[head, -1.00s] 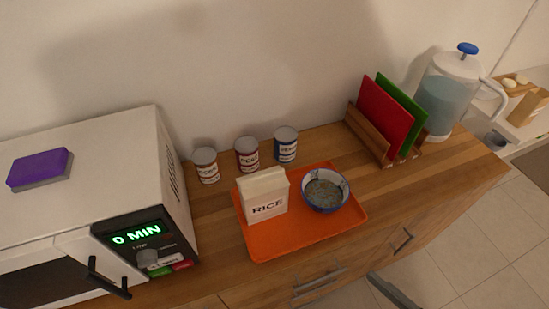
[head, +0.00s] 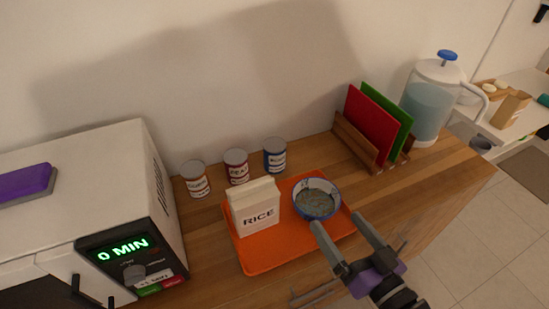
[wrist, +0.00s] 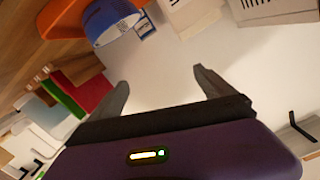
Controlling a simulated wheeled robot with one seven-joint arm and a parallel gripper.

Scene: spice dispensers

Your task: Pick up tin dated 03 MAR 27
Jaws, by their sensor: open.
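Three tins stand in a row at the back of the wooden counter in the head view: a grey and white tin with orange-red lettering (head: 195,179), a dark red tin (head: 237,167) and a blue tin (head: 275,155). Their dates are too small to read. My gripper (head: 338,234) is open and empty, above the counter's front side by the orange tray, well apart from the tins. In the wrist view my gripper's two fingers (wrist: 160,85) are spread with nothing between them.
An orange tray (head: 258,262) holds a RICE carton (head: 257,212) and a blue-rimmed bowl (head: 318,206) in front of the tins. A microwave (head: 95,190) stands left. A rack with red (head: 371,126) and green boards and a water jug (head: 432,100) stand right.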

